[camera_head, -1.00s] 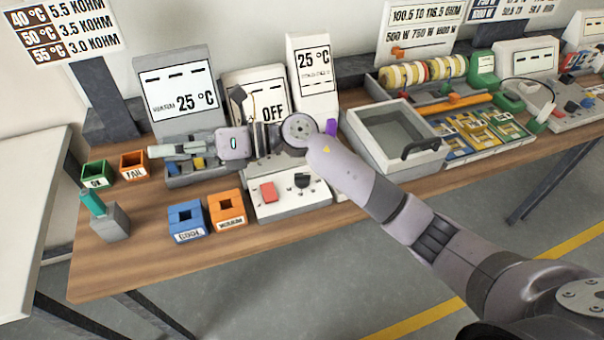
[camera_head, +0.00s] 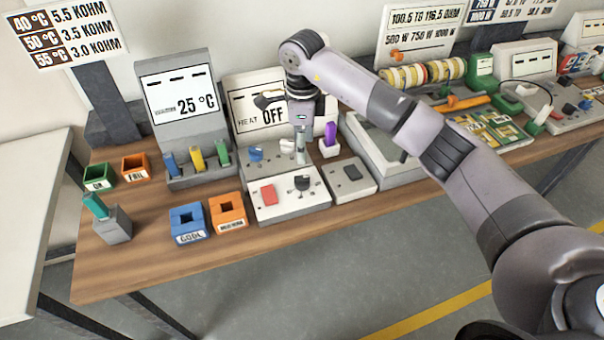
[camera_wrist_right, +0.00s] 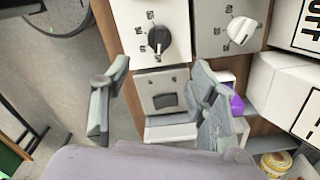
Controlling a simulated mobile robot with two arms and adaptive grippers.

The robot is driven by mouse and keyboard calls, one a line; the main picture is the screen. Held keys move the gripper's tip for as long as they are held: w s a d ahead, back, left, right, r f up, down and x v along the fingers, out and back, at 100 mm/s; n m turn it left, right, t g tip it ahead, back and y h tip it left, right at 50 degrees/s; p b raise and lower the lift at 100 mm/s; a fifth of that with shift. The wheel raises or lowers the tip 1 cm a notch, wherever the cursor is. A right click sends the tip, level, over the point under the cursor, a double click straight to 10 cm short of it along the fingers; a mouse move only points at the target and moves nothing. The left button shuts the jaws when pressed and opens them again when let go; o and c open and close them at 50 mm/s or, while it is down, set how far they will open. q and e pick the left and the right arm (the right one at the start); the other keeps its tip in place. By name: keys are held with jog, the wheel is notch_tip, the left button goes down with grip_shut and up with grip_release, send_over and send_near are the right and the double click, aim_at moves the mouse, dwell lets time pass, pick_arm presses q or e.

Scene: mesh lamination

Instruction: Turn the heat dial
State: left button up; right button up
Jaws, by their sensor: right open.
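A white dial (camera_wrist_right: 240,32) with marks around it shows in the right wrist view, on the panel in front of the display reading HEAT OFF (camera_head: 272,116). A black dial (camera_head: 302,183) with marks is on the lower front box, and also shows in the right wrist view (camera_wrist_right: 158,38). The dials carry no readable name. My right gripper (camera_wrist_right: 159,70) is open and empty, its fingers apart over the dark switch (camera_wrist_right: 166,101), below the black dial in that picture. In the head view it points down by the HEAT panel, with part of the panel hidden. My left gripper is out of view.
A red button (camera_head: 268,194) sits left of the black dial. A purple piece (camera_head: 330,134) stands right of my gripper. Blue and orange bins (camera_head: 229,212) are at the front left. A grey tray (camera_head: 372,142) is partly behind my arm.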

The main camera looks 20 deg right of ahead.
aim_at(302, 177)
notch_tip(302, 177, down, 12)
jog(key=p, duration=0.2)
jog(key=shift+p, duration=0.35)
jog(key=c, duration=1.2)
jog(key=shift+o, duration=0.2)
